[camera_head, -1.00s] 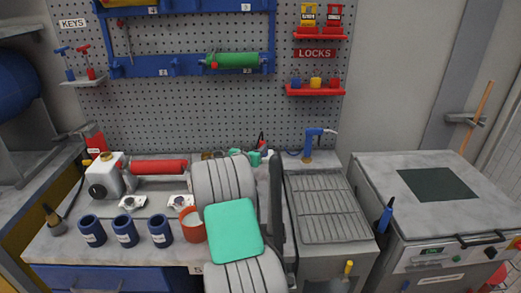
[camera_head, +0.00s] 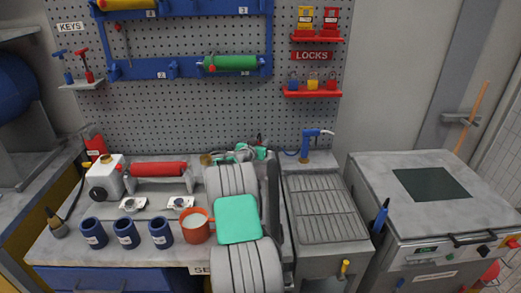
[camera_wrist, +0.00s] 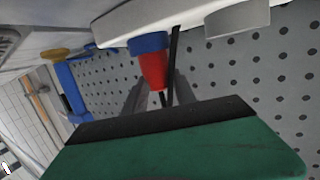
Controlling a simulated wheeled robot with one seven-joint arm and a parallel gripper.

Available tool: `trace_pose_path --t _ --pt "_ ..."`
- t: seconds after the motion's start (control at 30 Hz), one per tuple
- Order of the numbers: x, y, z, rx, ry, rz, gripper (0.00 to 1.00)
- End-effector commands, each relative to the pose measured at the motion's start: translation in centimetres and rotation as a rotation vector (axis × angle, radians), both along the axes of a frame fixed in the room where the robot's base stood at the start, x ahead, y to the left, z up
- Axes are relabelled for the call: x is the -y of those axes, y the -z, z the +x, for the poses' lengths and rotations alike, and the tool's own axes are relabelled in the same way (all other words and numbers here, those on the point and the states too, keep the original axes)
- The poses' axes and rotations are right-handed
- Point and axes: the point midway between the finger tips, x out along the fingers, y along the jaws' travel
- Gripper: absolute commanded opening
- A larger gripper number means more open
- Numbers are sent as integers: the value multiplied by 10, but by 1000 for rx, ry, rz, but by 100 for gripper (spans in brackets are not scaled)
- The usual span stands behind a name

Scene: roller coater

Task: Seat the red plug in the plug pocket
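My gripper (camera_wrist: 160,95) shows its two grey fingers in the wrist view, apart, one on each side of a tapered red piece (camera_wrist: 153,70). This red piece has a blue section (camera_wrist: 148,43) at its wide end, next to a white body. It may be the red plug; I cannot tell whether the fingers touch it. A thin black strip runs beside it. In the head view my grey and green arm reaches over the bench, and my gripper is small and partly hidden at the back. I cannot make out the plug pocket.
An orange cup (camera_head: 196,228) stands close to the left of my arm, beside several blue cups (camera_head: 125,234). A red roller (camera_head: 160,169) lies behind them. A blue tap (camera_head: 308,143) and a ribbed drainer (camera_head: 325,213) are to the right. The pegboard (camera_head: 180,110) closes the back.

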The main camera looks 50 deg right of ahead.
Motion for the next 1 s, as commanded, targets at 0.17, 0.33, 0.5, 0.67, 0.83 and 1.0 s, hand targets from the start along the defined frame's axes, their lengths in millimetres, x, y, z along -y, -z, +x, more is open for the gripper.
trace_pose_path --t 0.17,0.33,0.5,0.67,0.83,1.0 --pt "0 0 0 0 0 0 17" --pt "0 1 0 -1 0 1 3" --pt "0 1 0 -2 0 2 0" --pt "0 1 0 -2 0 3 0" --pt "0 2 0 -2 1 2 0" --pt "0 -9 0 0 0 1 0"
